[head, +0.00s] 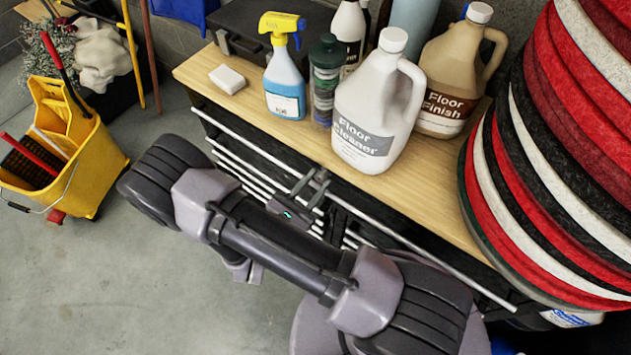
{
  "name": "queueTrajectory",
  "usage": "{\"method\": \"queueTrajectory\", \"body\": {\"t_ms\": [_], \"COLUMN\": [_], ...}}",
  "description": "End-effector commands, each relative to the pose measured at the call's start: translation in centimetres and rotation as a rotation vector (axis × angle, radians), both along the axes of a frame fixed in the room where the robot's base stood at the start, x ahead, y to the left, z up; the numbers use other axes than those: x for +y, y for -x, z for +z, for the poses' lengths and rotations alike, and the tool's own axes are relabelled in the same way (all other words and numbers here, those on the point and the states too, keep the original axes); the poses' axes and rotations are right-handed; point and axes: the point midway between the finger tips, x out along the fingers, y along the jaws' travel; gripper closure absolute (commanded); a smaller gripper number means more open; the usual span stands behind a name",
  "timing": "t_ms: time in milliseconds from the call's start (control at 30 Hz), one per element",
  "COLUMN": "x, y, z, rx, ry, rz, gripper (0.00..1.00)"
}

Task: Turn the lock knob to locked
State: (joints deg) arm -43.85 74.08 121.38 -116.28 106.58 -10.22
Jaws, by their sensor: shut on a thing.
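My gripper (310,188) is at the front of the wooden-topped bench, beside the white rails below its edge. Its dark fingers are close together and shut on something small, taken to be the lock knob. The knob itself is hidden by the fingers and my arm, so I cannot tell which way it is turned. My arm crosses the lower middle of the view and covers part of the bench front.
On the bench top (430,190) stand a Floor Cleaner jug (372,105), a Floor Finish jug (455,70), a spray bottle (284,75) and a white block (227,79). Stacked pads (560,150) rise at right. A yellow mop bucket (90,150) stands left on open floor.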

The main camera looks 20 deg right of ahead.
Motion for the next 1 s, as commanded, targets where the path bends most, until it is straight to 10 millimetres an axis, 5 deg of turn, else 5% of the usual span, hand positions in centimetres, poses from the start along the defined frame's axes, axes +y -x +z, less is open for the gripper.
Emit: {"method": "queueTrajectory", "body": {"t_ms": [1000], "x": [-0.13], "y": [0.20], "z": [-0.39], "rx": [-0.766], "ry": [-0.557], "rz": [0.000], "gripper": [1.00]}}
